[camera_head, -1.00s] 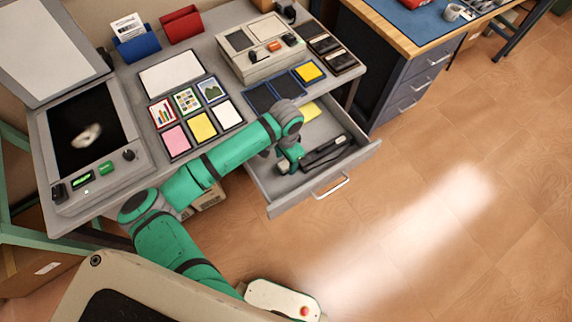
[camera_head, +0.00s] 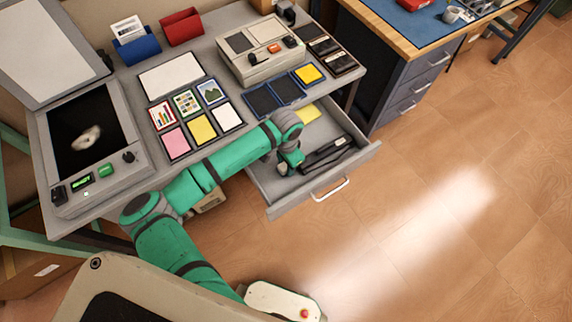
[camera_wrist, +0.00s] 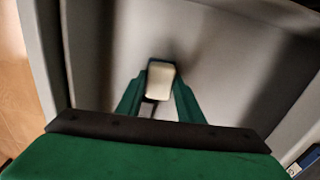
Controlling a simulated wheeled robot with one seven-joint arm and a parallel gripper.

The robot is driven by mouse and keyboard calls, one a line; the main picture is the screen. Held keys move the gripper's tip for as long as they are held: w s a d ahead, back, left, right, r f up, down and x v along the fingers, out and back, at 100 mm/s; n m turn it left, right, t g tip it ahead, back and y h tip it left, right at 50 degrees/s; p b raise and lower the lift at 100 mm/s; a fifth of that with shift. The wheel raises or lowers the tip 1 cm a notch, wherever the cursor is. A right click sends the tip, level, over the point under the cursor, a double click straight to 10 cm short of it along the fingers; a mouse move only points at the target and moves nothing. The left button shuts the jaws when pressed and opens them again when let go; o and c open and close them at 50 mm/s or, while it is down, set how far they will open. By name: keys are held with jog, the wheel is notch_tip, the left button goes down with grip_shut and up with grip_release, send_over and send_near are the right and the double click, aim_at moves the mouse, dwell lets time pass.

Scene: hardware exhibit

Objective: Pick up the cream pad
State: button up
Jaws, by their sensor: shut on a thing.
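The cream pad (camera_wrist: 160,82) is a small pale block with rounded corners in the wrist view. It sits between the two green fingers of my gripper (camera_wrist: 159,92), which are shut on it. Grey drawer floor shows behind it. In the head view my gripper (camera_head: 290,163) is down inside the open drawer (camera_head: 284,206), near its left side. The pad is hidden there by my arm.
A black stapler-like item (camera_head: 328,152) lies in the drawer to the right of my gripper, and a yellow pad (camera_head: 306,113) lies at its back. The desktop above holds cards (camera_head: 201,128), dark pads (camera_head: 262,99) and a grey device (camera_head: 262,50). Drawer walls surround my gripper.

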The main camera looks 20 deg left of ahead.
jog(key=shift+r, duration=0.6)
jog(key=s+a+r, duration=0.1)
jog(key=s+r, duration=1)
jog(key=s, duration=0.3)
jog(key=shift+r, duration=0.35)
